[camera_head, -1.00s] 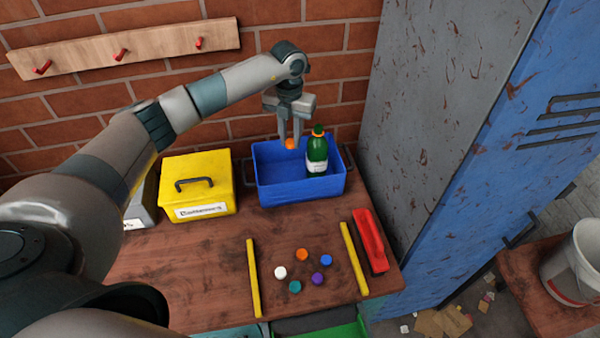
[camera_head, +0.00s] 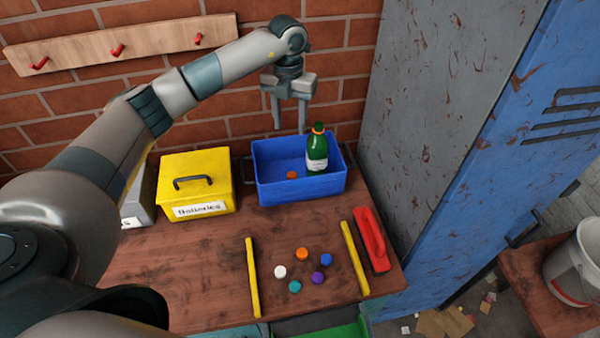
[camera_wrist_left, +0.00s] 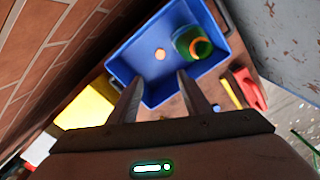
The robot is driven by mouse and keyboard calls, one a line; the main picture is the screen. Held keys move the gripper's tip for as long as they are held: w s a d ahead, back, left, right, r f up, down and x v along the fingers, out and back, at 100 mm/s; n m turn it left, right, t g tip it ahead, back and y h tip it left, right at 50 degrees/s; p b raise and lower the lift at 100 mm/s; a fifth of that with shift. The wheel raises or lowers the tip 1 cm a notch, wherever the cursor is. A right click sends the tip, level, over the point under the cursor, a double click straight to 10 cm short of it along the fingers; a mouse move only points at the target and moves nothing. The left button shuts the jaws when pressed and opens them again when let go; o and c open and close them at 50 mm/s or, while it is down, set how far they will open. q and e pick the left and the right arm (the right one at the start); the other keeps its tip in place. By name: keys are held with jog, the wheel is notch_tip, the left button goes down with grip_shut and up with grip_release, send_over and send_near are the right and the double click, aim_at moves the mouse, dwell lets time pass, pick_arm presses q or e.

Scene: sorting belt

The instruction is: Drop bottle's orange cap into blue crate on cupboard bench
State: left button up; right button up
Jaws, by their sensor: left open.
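An orange cap (camera_head: 292,175) lies on the floor of the blue crate (camera_head: 300,190), left of a green bottle (camera_head: 317,152) that stands upright in the crate with an orange ring at its neck. The left wrist view shows the cap (camera_wrist_left: 160,54), the bottle (camera_wrist_left: 192,43) and the crate (camera_wrist_left: 122,70) from above. My left gripper (camera_head: 289,126) is open and empty above the crate, apart from the cap and the bottle. Another orange cap (camera_head: 302,254) lies on the bench among other coloured caps. My right gripper is not in view.
A yellow box (camera_head: 196,187) stands left of the crate on the wooden bench (camera_head: 190,270). Two yellow strips (camera_head: 253,278) flank the loose caps. A red-handled tool (camera_head: 371,240) lies at the right. A tall blue-grey locker (camera_head: 450,120) rises beside the bench.

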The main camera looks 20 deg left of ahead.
pick_arm(q)
notch_tip(320, 180, up, 13)
jog(key=b, duration=0.3)
jog(key=shift+f, duration=0.1)
dwell(0.7)
